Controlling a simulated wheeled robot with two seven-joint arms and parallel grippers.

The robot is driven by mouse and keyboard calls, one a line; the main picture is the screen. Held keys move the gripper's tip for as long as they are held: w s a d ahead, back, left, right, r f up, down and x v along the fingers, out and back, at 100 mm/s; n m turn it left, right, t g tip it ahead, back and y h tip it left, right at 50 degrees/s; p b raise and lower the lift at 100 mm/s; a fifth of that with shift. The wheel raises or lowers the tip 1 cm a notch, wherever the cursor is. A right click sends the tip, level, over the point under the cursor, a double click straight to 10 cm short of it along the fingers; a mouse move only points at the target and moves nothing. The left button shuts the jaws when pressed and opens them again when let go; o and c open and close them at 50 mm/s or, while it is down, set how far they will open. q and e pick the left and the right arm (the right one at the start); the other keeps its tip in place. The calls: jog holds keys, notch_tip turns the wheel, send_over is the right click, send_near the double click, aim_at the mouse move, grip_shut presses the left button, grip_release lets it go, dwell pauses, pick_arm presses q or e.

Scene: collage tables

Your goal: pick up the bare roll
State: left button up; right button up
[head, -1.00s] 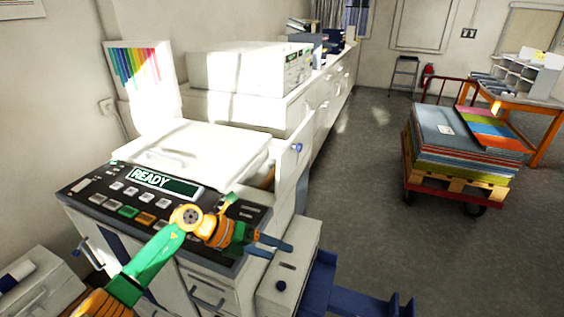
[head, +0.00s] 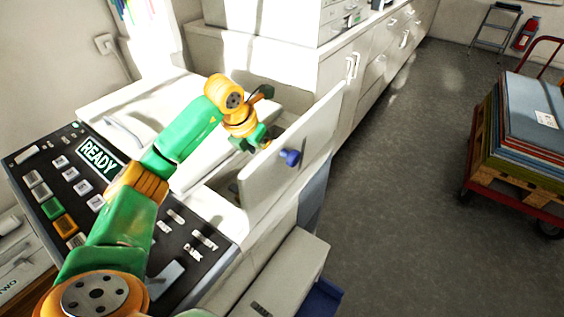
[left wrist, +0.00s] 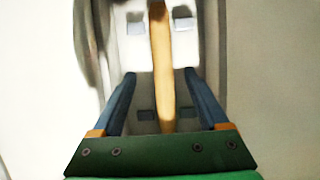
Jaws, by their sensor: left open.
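A bare tan roll (left wrist: 160,60), like a cardboard tube, runs lengthwise through the middle of the left wrist view. It lies in a pale recess with several grey-blue openings. My left gripper (left wrist: 159,74) is open, its blue fingers on either side of the roll with a gap to each. In the head view my left gripper (head: 262,142) is behind the open white door (head: 290,165) with a blue knob. The door hides its fingertips, and I cannot make out the roll there. My right gripper is not in view.
The copier's dark control panel (head: 75,190) reads READY and lies under my left arm. A white cabinet run (head: 375,60) stretches behind. A red cart (head: 500,185) with stacked sheets stands at right. The grey floor between is clear.

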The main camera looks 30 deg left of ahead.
pick_arm(q)
jog(key=shift+f+p, duration=0.3)
jog(key=shift+s+d+f+p, duration=0.1)
jog(key=shift+s+f+p, duration=0.1)
jog(key=shift+f+p, duration=0.3)
jog(key=shift+s+d+f+p, duration=0.1)
jog(key=shift+s+f+p, duration=0.15)
jog(key=shift+f, duration=0.45)
jog(key=x, duration=0.2)
jog(key=shift+w+f, duration=0.1)
jog(key=shift+f, duration=0.3)
jog(key=shift+w+f, duration=0.35)
jog(key=shift+s+r, duration=0.1)
jog(key=shift+s, duration=0.05)
jog(key=c, duration=0.8)
grip_shut()
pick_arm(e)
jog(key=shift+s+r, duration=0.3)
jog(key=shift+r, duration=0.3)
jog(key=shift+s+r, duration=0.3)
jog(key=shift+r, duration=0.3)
